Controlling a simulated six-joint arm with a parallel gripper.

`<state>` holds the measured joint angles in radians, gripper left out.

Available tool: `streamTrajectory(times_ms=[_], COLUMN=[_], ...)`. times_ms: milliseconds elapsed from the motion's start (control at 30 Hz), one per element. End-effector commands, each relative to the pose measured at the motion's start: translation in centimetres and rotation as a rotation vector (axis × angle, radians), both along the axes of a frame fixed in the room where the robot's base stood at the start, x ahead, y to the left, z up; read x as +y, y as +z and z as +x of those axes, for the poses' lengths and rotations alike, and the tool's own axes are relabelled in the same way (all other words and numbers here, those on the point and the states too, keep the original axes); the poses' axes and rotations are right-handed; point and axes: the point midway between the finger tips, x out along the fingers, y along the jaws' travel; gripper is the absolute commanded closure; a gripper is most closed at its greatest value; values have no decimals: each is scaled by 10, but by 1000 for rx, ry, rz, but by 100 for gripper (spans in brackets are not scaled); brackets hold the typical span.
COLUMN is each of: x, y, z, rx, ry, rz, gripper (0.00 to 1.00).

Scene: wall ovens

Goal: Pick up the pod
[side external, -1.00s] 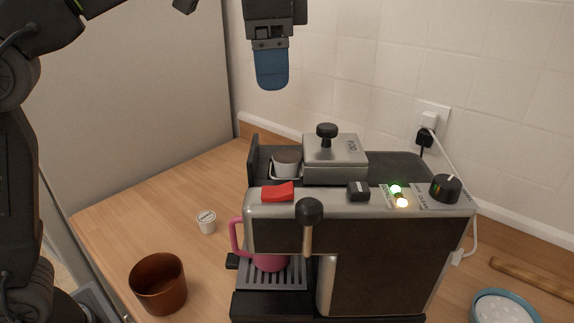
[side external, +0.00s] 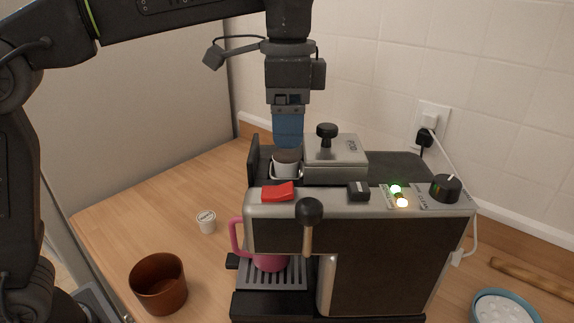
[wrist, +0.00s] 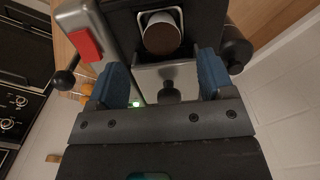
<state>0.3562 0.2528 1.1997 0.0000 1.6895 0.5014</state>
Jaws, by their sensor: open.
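A pod (side external: 286,165) with a brown top and pale sides sits in the open slot on top of the coffee machine (side external: 380,250). In the wrist view the same pod (wrist: 162,38) shows at the top centre as a brown disc inside a pale holder. A second, white-lidded pod (side external: 206,221) stands on the counter left of the machine. My gripper (side external: 288,144) points down just above the machine's slot. Its blue fingers are spread apart in the wrist view (wrist: 165,80), with nothing held between them. The pod in the slot lies beyond the fingertips.
The machine's square lid with a black knob (side external: 327,131) stands right beside the slot. A pink mug (side external: 240,240) is on the drip tray, and a brown cup (side external: 158,284) stands at front left. The counter behind the brown cup is mostly clear. A tiled wall (side external: 480,60) is behind.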

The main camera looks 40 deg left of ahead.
Motion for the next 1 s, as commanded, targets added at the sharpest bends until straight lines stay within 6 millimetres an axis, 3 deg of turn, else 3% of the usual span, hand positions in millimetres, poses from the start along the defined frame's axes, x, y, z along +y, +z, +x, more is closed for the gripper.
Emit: streamTrajectory(times_ms=[167, 500, 767, 1000], x=[1, 2, 2, 2], y=[-10, -53, -55, -55], z=[0, 1, 1, 1], rx=[1, 0, -1, -1], ry=[0, 0, 0, 0], rz=[1, 0, 0, -1], gripper=[25, 25, 25, 47])
